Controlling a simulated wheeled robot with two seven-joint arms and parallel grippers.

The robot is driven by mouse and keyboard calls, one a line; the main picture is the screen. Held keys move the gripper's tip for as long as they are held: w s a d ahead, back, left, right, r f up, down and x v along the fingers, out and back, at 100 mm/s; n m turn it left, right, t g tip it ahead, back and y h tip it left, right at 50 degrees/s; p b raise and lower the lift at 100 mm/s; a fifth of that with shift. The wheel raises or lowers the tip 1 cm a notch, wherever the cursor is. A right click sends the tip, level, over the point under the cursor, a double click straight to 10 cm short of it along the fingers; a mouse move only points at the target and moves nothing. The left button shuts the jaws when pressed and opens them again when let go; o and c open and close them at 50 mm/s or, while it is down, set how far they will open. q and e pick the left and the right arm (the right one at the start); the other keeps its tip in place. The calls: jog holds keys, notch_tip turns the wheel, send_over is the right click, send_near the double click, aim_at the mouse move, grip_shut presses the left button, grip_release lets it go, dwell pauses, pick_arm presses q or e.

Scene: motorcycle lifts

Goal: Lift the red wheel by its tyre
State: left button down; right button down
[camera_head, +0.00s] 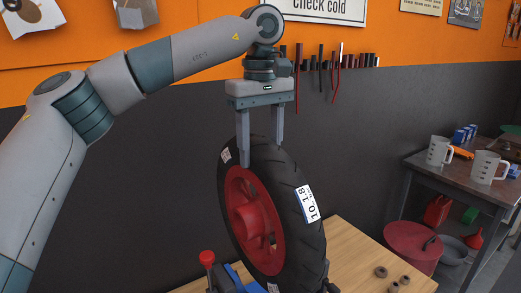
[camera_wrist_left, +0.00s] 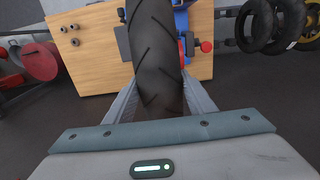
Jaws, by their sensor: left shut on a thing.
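The red wheel (camera_head: 241,211) has a black tyre (camera_head: 290,183) with white labels and a red hub. It stands upright over the wooden bench in the head view. My left gripper (camera_head: 261,153) comes from above and is shut on the top of the tyre, one finger on each side. In the left wrist view the tyre (camera_wrist_left: 155,60) runs between the two fingers of the left gripper (camera_wrist_left: 160,105). The wheel's lower edge is partly hidden, and I cannot tell whether it touches anything below. My right gripper is not in view.
The wooden bench (camera_head: 352,262) holds small round parts (camera_head: 381,272) and a blue fixture with a red knob (camera_head: 207,258). A side table (camera_head: 450,172) with measuring jugs stands at right. A red drum (camera_head: 408,243) is below it. Spare tyres (camera_wrist_left: 270,25) appear in the wrist view.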

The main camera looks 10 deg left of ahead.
pick_arm(q)
jog(key=shift+r, duration=0.45)
notch_tip(320, 180, up, 13)
jog(key=p, duration=1.1)
jog(key=shift+f+p, duration=0.2)
jog(key=shift+p, duration=0.1)
dwell(0.7)
dwell(0.5)
